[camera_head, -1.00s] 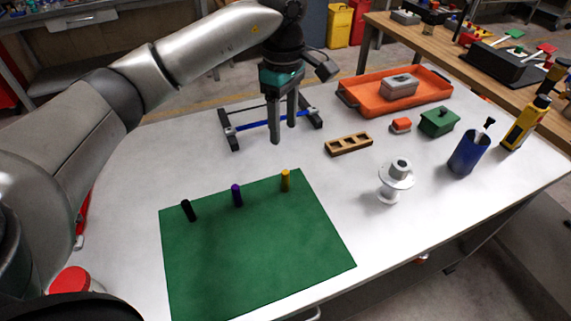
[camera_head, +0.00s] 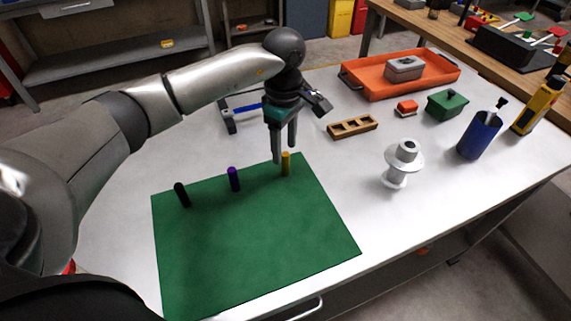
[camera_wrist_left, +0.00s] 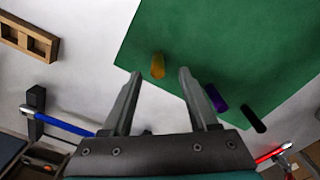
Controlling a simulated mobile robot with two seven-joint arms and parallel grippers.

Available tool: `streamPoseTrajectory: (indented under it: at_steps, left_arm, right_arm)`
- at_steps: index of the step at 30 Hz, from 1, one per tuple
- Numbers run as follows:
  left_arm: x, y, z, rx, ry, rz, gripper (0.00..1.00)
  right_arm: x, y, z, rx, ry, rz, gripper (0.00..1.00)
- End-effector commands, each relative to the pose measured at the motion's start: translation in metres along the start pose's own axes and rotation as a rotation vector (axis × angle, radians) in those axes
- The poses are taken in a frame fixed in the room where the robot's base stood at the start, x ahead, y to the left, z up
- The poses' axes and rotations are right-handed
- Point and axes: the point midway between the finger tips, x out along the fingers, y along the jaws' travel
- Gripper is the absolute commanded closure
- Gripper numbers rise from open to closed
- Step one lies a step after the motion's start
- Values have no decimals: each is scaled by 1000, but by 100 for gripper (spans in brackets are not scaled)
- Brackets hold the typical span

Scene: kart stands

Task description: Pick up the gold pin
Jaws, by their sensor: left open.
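The gold pin (camera_head: 286,164) stands upright near the far right corner of the green mat (camera_head: 255,245). A purple pin (camera_head: 234,179) and a black pin (camera_head: 182,195) stand to its left along the mat's far edge. My left gripper (camera_head: 284,152) is open and empty, pointing down just behind and above the gold pin, with its fingers close to the pin's top in the picture. In the left wrist view the gold pin (camera_wrist_left: 157,66) shows beyond the gap between the open fingertips (camera_wrist_left: 160,72). My right gripper is not in view.
A wooden block with slots (camera_head: 353,127) lies right of the gripper. A stand with a blue bar (camera_head: 243,108) is behind it. A white spool (camera_head: 402,163), a blue cup (camera_head: 479,135), a green box (camera_head: 447,104) and an orange tray (camera_head: 400,78) stand further right.

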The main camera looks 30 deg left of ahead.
Motion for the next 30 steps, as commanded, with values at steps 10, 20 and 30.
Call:
streamPoseTrajectory:
  at_steps: [10, 20, 30]
  left_arm:
    - [41, 2, 1, 0, -1, -4, 40]
    - [52, 3, 0, 0, 1, 0, 40]
    - [52, 3, 0, 0, 1, 0, 79]
  right_arm:
    - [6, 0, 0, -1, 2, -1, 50]
    - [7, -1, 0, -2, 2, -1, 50]
    - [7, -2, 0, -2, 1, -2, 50]
